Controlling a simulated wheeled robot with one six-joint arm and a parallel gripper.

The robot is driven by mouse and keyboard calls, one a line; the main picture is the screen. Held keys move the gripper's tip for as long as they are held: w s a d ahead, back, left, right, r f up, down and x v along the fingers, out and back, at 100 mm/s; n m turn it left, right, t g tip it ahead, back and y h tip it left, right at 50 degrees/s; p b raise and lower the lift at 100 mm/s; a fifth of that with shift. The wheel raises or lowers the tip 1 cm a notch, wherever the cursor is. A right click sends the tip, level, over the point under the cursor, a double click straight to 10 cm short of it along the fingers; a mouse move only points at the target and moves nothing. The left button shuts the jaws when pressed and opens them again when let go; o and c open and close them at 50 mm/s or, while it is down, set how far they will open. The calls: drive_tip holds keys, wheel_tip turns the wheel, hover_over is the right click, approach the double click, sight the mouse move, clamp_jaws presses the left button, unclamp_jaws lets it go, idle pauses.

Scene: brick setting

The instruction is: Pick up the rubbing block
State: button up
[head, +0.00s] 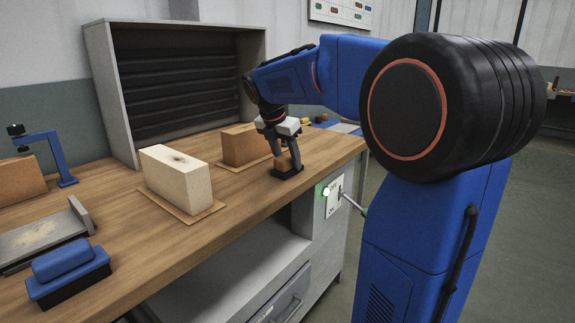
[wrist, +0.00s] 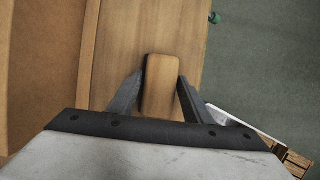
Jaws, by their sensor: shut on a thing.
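The rubbing block (head: 287,172) has a wooden grip on a dark base and is at the right part of the workbench, close to its front edge. My gripper (head: 285,154) is over it, pointing down, with a finger on either side of the wooden grip. In the wrist view the rounded wooden grip (wrist: 160,87) lies between the two fingers of my gripper (wrist: 160,94), which is shut on it. The dark base is mostly hidden there. I cannot tell whether the base touches the bench.
A brown brick (head: 240,147) on a thin mat stands just left of my gripper. A cream block (head: 176,181) on another mat is further left. A blue-handled tool (head: 67,272) lies at the near left. A grey slatted cabinet (head: 122,105) stands behind. The bench (head: 150,240) is bare in front.

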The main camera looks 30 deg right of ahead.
sight(287, 156)
wheel_tip(287, 156, up, 11)
drive_tip(key=shift+f, duration=0.2)
idle(0.4)
drive_tip(key=o, duration=0.4)
drive_tip(key=shift+o, duration=0.2)
